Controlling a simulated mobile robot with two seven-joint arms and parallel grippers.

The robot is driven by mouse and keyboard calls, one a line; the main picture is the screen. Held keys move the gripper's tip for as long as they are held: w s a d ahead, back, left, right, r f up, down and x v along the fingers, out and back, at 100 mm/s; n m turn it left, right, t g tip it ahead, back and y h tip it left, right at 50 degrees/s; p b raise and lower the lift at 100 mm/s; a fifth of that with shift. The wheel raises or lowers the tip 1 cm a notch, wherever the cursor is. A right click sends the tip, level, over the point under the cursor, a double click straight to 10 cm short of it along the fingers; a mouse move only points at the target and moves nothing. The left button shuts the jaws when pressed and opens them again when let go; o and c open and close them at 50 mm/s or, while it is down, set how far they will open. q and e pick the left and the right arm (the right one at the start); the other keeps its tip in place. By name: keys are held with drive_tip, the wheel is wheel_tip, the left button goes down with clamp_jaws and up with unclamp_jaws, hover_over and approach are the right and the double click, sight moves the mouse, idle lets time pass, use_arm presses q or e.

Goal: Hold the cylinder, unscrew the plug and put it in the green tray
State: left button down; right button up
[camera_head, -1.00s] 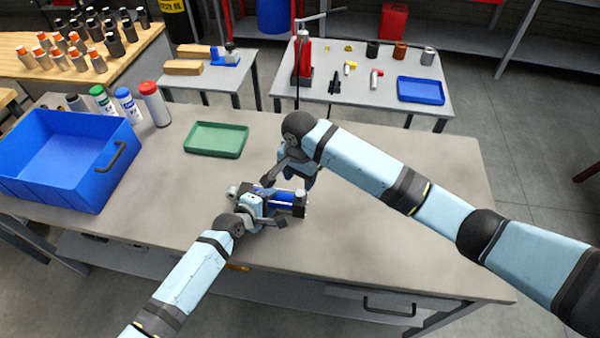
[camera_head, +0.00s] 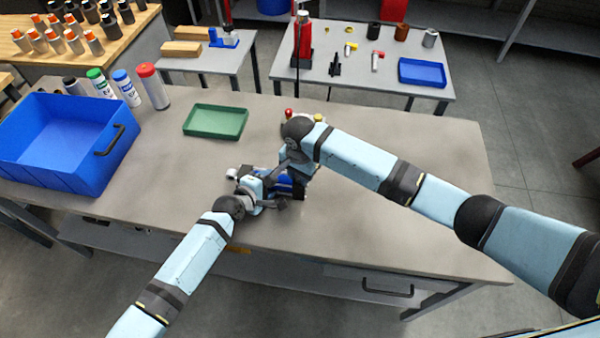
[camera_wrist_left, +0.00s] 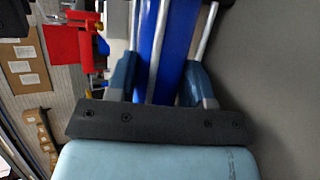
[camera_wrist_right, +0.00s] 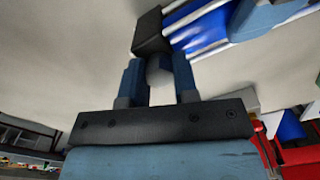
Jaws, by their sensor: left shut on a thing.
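The blue cylinder (camera_head: 285,181) with black end blocks lies over the grey bench in front of me. My left gripper (camera_head: 262,192) is shut around its body. The left wrist view shows the blue barrel (camera_wrist_left: 167,45) and its silver rods between the left fingers (camera_wrist_left: 158,82). My right gripper (camera_head: 293,168) is at the cylinder's right end. In the right wrist view its fingers (camera_wrist_right: 159,82) stand apart, with a pale round piece (camera_wrist_right: 160,72) between them beside the black end block (camera_wrist_right: 148,32). I cannot tell whether they touch it. The green tray (camera_head: 215,135) appears empty.
A blue crate (camera_head: 60,178) and several bottles (camera_head: 128,90) stand on the bench's left. Small red and yellow parts (camera_head: 288,112) show behind my right wrist. The bench's right side is clear. A side table (camera_head: 350,88) with a blue tray (camera_head: 422,73) stands behind.

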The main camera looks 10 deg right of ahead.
clamp_jaws()
use_arm(q)
drive_tip(key=shift+a, duration=0.1)
use_arm(e)
drive_tip(key=n, duration=0.7)
drive_tip(key=shift+n, duration=0.4)
drive_tip(key=n, duration=1.4)
drive_tip(key=shift+r, duration=0.1)
drive_tip(key=n, duration=1.8)
drive_tip(key=shift+n, duration=0.3)
drive_tip(key=n, duration=0.6)
drive_tip(key=shift+n, duration=0.4)
drive_tip(key=n, duration=0.6)
drive_tip(key=shift+n, duration=0.4)
drive_tip(key=shift+r, duration=0.2)
